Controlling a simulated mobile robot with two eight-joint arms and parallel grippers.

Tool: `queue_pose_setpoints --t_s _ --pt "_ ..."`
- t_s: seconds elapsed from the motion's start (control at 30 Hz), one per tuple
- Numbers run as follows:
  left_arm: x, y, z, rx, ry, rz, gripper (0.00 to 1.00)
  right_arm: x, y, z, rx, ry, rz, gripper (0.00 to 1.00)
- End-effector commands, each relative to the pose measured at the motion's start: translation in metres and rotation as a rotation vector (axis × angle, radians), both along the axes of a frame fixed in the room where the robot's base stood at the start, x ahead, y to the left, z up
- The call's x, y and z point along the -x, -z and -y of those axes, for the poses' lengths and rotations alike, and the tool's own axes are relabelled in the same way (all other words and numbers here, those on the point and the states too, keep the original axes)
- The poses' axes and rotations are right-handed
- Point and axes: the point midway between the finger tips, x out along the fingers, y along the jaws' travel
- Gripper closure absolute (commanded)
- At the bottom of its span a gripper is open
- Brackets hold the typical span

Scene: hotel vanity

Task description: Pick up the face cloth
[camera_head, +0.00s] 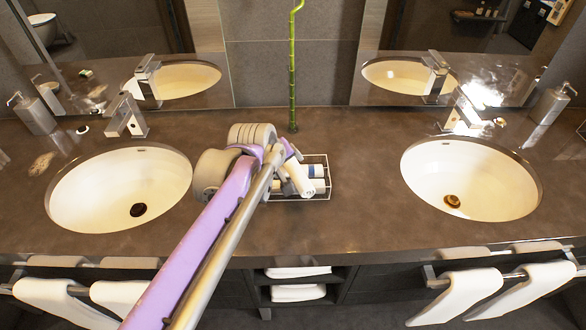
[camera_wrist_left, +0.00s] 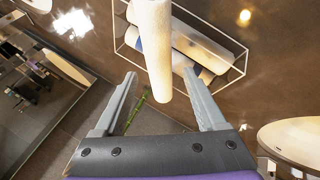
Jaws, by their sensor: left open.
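A white rolled face cloth (camera_head: 299,180) stands tilted at the wire basket (camera_head: 329,172) in the middle of the counter. In the left wrist view the rolled cloth (camera_wrist_left: 158,45) reaches down between my fingers, with a gap on each side. My left gripper (camera_head: 284,166) is open at the basket's left side; its two grey fingers also show in the left wrist view (camera_wrist_left: 160,75). The arm and gripper partly hide the basket's left end. More white rolls (camera_head: 317,186), with blue parts beside them, lie in the basket. My right gripper is out of view.
Sinks lie at left (camera_head: 75,190) and right (camera_head: 515,185), each with a metal faucet. A green bamboo stalk (camera_head: 292,80) rises behind the basket. Mirrors stand along the back wall. Towels hang in front, and folded ones (camera_head: 298,292) sit on shelves below.

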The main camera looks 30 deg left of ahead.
Motion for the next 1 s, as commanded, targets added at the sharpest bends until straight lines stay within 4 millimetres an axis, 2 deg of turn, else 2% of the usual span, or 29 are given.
queue_pose_setpoints --t_s 0.1,0.23,0.53,0.9,0.97,1.0 --pt "-0.011 0.017 -0.002 -0.001 0.002 0.0 0.27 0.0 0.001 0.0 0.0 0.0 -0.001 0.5" --pt "-0.02 0.03 -0.003 -0.001 0.002 0.0 0.27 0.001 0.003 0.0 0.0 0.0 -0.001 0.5" --pt "-0.023 0.033 -0.003 -0.001 0.001 0.0 0.27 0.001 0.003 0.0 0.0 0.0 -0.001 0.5" --pt "-0.023 0.033 -0.003 -0.001 0.001 0.0 0.93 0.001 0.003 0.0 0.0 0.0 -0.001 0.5" --pt "-0.023 0.033 -0.003 -0.001 0.001 0.0 1.0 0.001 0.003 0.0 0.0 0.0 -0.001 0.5" --pt "-0.023 0.033 -0.003 -0.001 0.001 0.0 1.0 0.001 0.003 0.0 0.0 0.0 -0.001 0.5"
